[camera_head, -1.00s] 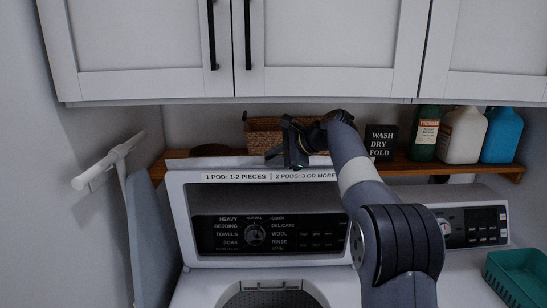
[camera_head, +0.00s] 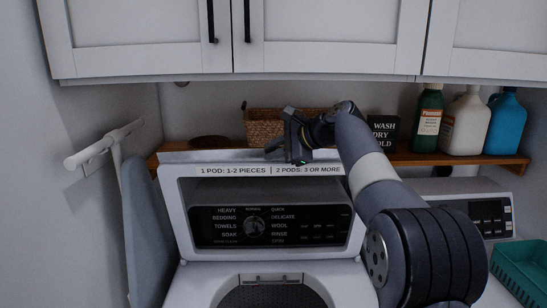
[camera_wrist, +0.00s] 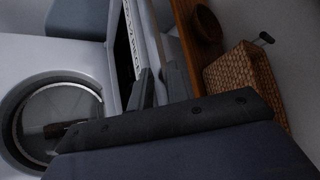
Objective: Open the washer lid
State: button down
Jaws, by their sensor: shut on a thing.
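The washer lid (camera_head: 172,204) is a white frame with a window, raised upright in front of the washer's control panel (camera_head: 272,226), which shows through it. A pod label runs along its upper edge. Below it the round tub opening (camera_head: 272,292) is uncovered; it also shows in the wrist view (camera_wrist: 60,102). My gripper (camera_head: 297,156) is at the lid's top edge, right of its middle, shut on that edge. In the wrist view the fingers of my gripper (camera_wrist: 157,88) sit on either side of the lid edge (camera_wrist: 150,45). The exact contact is partly hidden.
White cabinets (camera_head: 325,38) hang above. A wooden shelf (camera_head: 440,159) behind holds a wicker basket (camera_head: 264,131), a dark sign (camera_head: 383,133) and several bottles. An ironing board (camera_head: 143,230) stands at left. A green basket (camera_head: 520,268) is at right on the dryer.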

jog(key=s+b, duration=0.2)
jog(key=shift+s+f+t, duration=0.3)
jog(key=shift+s, duration=0.05)
jog(key=c, duration=1.4)
grip_release()
jog(key=shift+o, duration=0.2)
jog(key=b+v, duration=0.1)
jog(key=v, duration=1)
